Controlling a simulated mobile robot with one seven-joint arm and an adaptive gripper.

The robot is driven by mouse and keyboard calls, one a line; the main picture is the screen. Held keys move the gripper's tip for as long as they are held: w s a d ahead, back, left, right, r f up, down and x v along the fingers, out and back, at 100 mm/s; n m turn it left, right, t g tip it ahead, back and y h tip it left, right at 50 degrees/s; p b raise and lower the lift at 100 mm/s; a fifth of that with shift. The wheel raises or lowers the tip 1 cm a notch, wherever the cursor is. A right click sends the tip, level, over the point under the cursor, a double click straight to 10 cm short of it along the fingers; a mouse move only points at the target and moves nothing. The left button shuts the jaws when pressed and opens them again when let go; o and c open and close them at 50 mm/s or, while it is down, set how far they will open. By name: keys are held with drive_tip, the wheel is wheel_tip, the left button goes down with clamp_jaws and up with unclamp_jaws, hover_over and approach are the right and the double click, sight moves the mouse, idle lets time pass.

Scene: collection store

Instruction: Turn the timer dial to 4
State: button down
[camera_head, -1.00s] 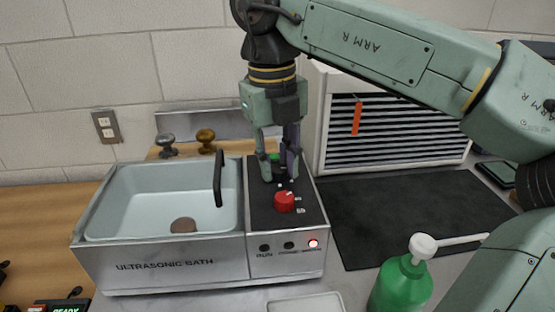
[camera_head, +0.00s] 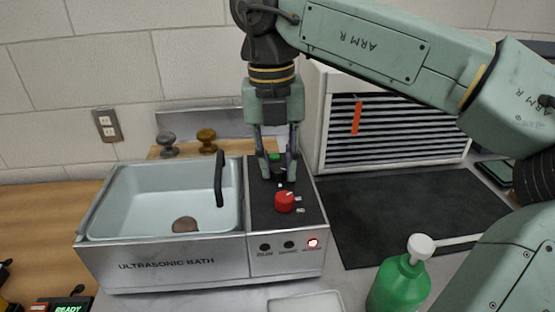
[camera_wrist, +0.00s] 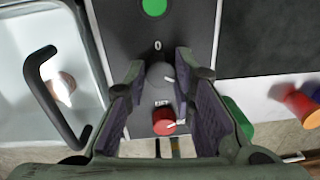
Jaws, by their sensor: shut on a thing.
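The ultrasonic bath (camera_head: 180,265) has a dark control panel (camera_head: 258,208) on its right side. In the wrist view, a grey dial (camera_wrist: 157,74) with a white mark sits on the panel below a printed 0. Its mark points to the lower right. My gripper (camera_wrist: 159,68) is shut on this dial, a finger on each side. In the head view, my gripper (camera_head: 278,178) points straight down over the panel, and its fingers largely hide the dial. Other numbers around the dial are not visible.
A red knob (camera_head: 284,202) sits just in front, and a green button (camera_wrist: 153,6) behind. The basin's dark handle (camera_head: 219,178) stands to the left. A green bottle (camera_head: 398,288) stands at front right, a louvred white box (camera_head: 322,130) behind. The dark mat (camera_head: 410,215) is clear.

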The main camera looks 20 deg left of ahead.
drive_tip(key=c, duration=1.3)
unclamp_jaws()
drive_tip(key=shift+c, duration=0.2)
